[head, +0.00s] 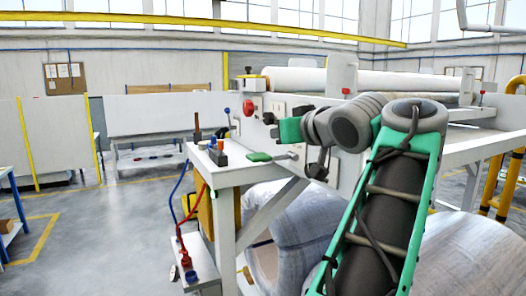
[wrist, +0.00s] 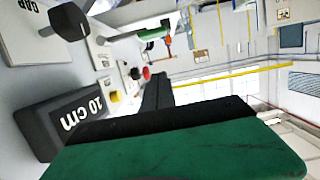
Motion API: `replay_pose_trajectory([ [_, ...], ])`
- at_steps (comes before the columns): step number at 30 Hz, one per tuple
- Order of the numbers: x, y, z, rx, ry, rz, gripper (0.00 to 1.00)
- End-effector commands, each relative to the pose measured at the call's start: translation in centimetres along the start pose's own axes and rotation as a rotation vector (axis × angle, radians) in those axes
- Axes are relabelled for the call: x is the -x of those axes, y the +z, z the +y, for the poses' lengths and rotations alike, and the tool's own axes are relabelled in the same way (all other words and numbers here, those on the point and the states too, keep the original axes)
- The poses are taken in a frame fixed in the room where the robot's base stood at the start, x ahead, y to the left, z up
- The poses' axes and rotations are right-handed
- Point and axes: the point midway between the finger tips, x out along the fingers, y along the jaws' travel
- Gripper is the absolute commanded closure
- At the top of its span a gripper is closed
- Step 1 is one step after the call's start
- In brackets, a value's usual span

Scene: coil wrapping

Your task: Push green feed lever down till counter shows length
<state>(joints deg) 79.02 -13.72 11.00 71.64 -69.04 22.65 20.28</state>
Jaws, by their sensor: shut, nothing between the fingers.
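The green feed lever (head: 259,156) sticks out to the left from the machine's side panel, roughly level, above the small white bench. In the wrist view the green lever handle (wrist: 153,34) is at the upper middle, apart from my fingers. The counter (wrist: 82,112) is a dark box on the panel reading "10 cm" in the wrist view; I cannot make it out in the head view. My gripper (wrist: 158,88) is shut and empty, its dark fingers pointing along the panel. In the head view my gripper (head: 271,119) is above the lever, close to the panel.
A black knob (wrist: 70,21) beside a "GAP" label, a yellow button (wrist: 115,96) and a red button (wrist: 147,73) are on the panel. The white bench (head: 226,174) holds small tools. Wrapped coils (head: 300,215) stand below. Open floor (head: 110,225) lies to the left.

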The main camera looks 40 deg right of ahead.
Motion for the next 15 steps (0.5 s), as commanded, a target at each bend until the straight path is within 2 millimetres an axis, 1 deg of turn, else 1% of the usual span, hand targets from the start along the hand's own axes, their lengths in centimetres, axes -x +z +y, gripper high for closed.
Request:
replay_pose_trajectory([
  [5,-3.3,-0.1,-0.3,-0.001,-0.009,-0.003,1.0],
  [13,-9.2,-0.1,-0.3,-0.002,-0.007,-0.004,1.0],
  [14,-9.7,0.2,-0.2,-0.001,-0.005,-0.005,1.0],
  [15,-9.7,1.2,-0.1,-0.003,-0.001,-0.005,1.0],
])
